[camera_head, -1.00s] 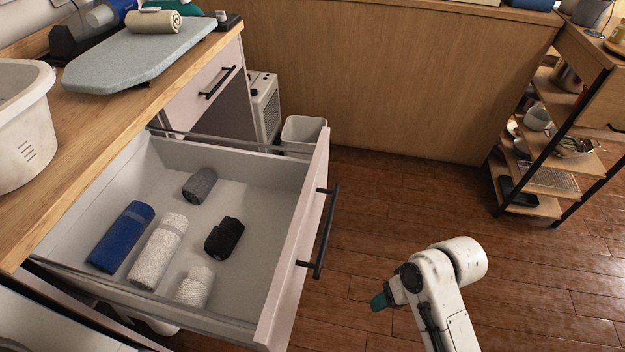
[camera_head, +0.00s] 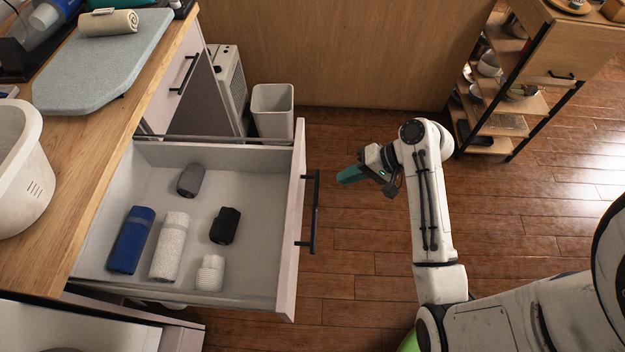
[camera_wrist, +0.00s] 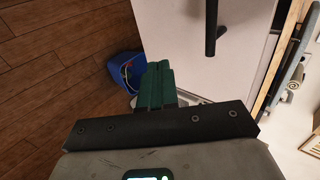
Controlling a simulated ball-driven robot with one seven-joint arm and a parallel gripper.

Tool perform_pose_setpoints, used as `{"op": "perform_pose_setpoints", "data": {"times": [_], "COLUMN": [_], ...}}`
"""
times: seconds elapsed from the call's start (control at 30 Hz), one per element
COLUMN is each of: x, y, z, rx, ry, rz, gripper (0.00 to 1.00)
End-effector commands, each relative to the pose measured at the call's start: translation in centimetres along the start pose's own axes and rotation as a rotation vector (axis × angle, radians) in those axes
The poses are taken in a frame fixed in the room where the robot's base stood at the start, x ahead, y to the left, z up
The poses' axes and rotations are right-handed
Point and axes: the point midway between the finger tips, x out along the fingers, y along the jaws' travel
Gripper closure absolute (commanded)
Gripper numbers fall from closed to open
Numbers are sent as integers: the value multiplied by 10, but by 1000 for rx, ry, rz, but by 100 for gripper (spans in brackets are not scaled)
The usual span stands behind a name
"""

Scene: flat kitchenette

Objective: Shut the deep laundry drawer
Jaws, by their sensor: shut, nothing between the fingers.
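The deep laundry drawer (camera_head: 262,165) stands pulled far out from under the wooden counter. Its front panel has a black bar handle (camera_head: 314,212), which also shows at the top of the wrist view (camera_wrist: 211,28). Inside lie a blue roll (camera_head: 131,240), a white speckled roll (camera_head: 170,246), a grey roll (camera_head: 190,180), a black roll (camera_head: 225,226) and a white ribbed roll (camera_head: 210,273). My gripper (camera_head: 347,176), with green fingers, is shut and empty. It is just right of the drawer front, near the handle's far end, apart from it in the head view.
A light bin (camera_head: 272,110) and a white appliance (camera_head: 226,80) stand behind the drawer. An ironing board (camera_head: 105,60) and a white basket (camera_head: 22,180) are on the counter (camera_head: 85,180). An open shelf (camera_head: 500,110) stands at right. Floor right of the drawer is clear.

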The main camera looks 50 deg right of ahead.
Motion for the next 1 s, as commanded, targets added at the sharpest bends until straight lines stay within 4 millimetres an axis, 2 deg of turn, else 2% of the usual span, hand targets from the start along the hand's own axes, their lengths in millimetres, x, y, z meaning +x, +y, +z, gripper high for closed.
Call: {"op": "perform_pose_setpoints", "data": {"times": [0.03,0.3,0.4,0.63,1.0], "x": [12,63,73,88,90], "y": [0,0,-13,-26,-27], "z": [1,1,0,1,0], "rx": [-1,-2,-4,-3,-2], "ry": [-5,-3,-1,-1,0], "rz": [0,1,1,2,2], "gripper": [100,100,100,100,100]}}
